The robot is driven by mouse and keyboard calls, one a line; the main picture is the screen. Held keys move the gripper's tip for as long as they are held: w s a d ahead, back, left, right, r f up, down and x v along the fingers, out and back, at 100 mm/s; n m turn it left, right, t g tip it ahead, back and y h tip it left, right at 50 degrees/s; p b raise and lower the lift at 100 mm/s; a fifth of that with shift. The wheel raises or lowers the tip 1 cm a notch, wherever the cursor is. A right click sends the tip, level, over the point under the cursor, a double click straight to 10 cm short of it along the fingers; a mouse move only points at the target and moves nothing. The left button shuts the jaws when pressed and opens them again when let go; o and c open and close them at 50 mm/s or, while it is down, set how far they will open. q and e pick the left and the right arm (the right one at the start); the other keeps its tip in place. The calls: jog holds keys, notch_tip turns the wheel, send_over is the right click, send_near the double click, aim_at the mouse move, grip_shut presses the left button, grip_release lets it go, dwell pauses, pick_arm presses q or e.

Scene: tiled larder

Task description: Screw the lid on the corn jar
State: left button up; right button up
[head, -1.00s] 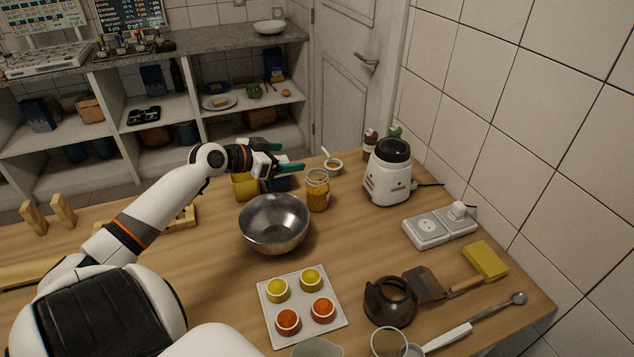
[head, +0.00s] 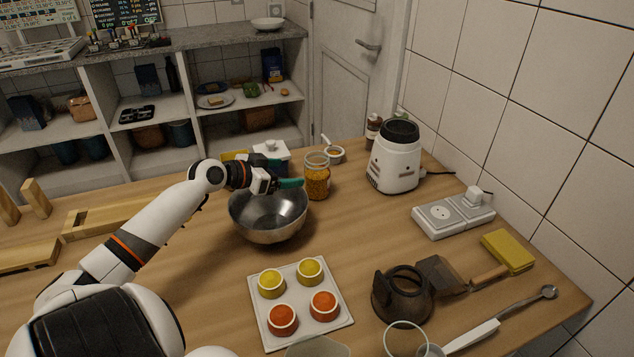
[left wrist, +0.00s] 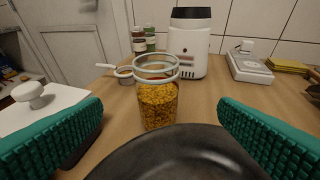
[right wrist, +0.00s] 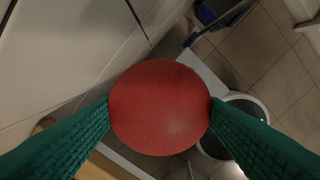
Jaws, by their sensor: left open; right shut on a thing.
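The corn jar (head: 316,182) is clear glass, filled with yellow corn, and stands upright and open-topped on the counter behind the metal bowl. It also shows in the left wrist view (left wrist: 158,104). My left gripper (head: 289,184) is open, with green fingers, just left of the jar and above the bowl's far rim. In the left wrist view the jar stands ahead, between the spread fingers (left wrist: 160,118), apart from them. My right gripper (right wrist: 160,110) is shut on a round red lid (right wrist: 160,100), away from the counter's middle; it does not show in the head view.
The metal bowl (head: 268,222) stands directly before the jar. A white-lidded container (head: 272,152) is behind the left gripper, a small cup (head: 335,156) behind the jar, and a white blender (head: 396,160) to its right. A tray (head: 331,338) holds yellow and orange cups.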

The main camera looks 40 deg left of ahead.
aim_at(308, 171)
pick_arm(q)
jog(key=shift+x, duration=3.4)
jog(key=shift+a+p+x, duration=0.15)
jog(key=shift+x, duration=1.15)
jog(key=shift+a+p+x, duration=0.1)
jog(key=shift+p+x, duration=0.05)
jog(key=shift+x, duration=1.15)
jog(key=shift+w+r, duration=0.1)
jog(key=shift+r, duration=0.05)
jog(key=shift+c, duration=0.5)
jog(key=c, duration=1.2)
